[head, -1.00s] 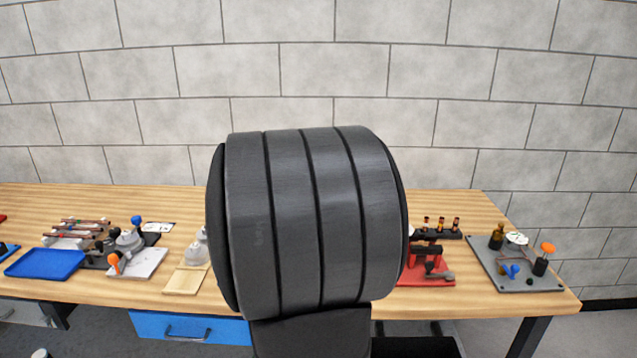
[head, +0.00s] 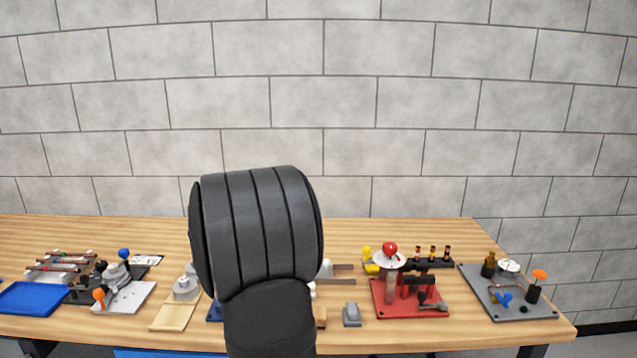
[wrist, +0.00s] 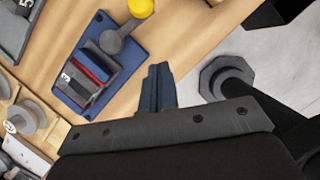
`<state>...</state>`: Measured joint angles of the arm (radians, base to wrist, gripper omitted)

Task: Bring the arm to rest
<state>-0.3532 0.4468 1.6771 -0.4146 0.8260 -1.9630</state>
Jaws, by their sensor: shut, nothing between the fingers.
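My gripper (wrist: 157,88) shows in the wrist view with its dark blue fingers together and nothing between them. It is apart from the blue fixture marked 3 (wrist: 95,70), which lies to its left in that view with a yellow-knobbed lever (wrist: 140,9). In the head view my own thick black arm link stands in the middle and hides part of the bench; my gripper cannot be seen there.
The wooden bench (head: 420,228) carries a blue tray (head: 28,298), tubes on a rack (head: 62,262), a red fixture (head: 408,310) and a grey plate with orange and blue knobs (head: 520,308).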

